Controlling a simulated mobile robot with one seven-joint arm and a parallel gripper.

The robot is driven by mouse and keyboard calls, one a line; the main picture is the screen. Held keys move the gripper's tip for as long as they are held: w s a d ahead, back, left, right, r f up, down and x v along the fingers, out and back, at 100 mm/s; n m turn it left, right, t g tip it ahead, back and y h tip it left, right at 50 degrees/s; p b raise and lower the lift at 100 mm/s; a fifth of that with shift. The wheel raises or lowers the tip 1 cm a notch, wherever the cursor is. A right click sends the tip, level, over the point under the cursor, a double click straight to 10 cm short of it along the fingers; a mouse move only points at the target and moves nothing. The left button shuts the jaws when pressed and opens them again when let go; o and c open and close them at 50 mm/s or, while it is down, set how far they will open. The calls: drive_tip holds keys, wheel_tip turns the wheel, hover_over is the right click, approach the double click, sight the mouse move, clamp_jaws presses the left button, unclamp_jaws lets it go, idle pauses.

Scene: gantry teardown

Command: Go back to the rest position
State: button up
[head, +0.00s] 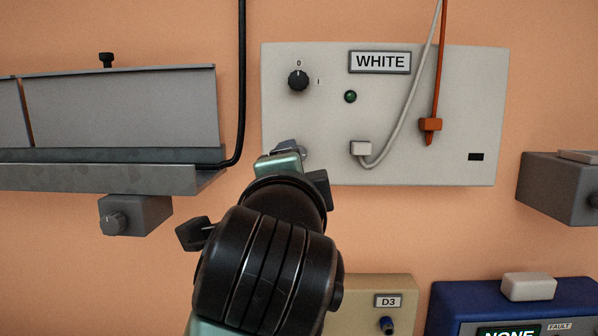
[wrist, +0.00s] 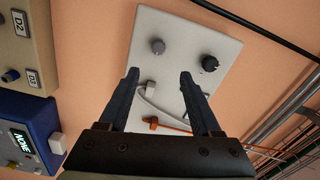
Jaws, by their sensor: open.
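My gripper (wrist: 160,73) is open and empty in the wrist view, its two dark fingers pointing towards the pale panel (wrist: 205,27). A grey round knob (wrist: 158,47) on the panel shows just beyond the gap between the fingertips, apart from them. In the head view my arm rises from the bottom and covers the panel's lower left corner. The fingers are mostly hidden there. The panel (head: 400,100) bears a WHITE label (head: 380,61), a black rotary knob (head: 298,80) marked 0 and I, a green lamp (head: 350,97), a white plug (head: 361,148) and an orange plug (head: 430,125).
A grey trough (head: 120,108) and a small grey box (head: 135,215) are at left, with a black cable (head: 241,80) beside the panel. A beige D3 box (head: 358,292) and a blue box (head: 448,300) sit below. Another grey box (head: 555,185) is at right.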

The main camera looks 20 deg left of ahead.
drive_tip(key=shift+w+f, duration=0.1)
idle(0.3)
drive_tip(key=s+d+r+n+t+h+b, duration=0.1)
drive_tip(key=s+d+r+n+t+h, duration=0.35)
drive_tip(key=d, duration=0.65)
drive_tip(key=s+d+r+n+t, duration=0.2)
drive_tip(key=s+n, duration=0.2)
drive_tip(key=s, duration=0.1)
drive_tip(key=s+d+r+n+t, duration=0.1)
drive_tip(key=s+r+n+t, duration=0.1)
drive_tip(key=s, duration=0.4)
drive_tip(key=shift+s+d+n+t+b, duration=0.35)
drive_tip(key=shift+n+t, duration=0.4)
drive_tip(key=shift+n, duration=0.3)
drive_tip(key=shift+o, duration=0.2)
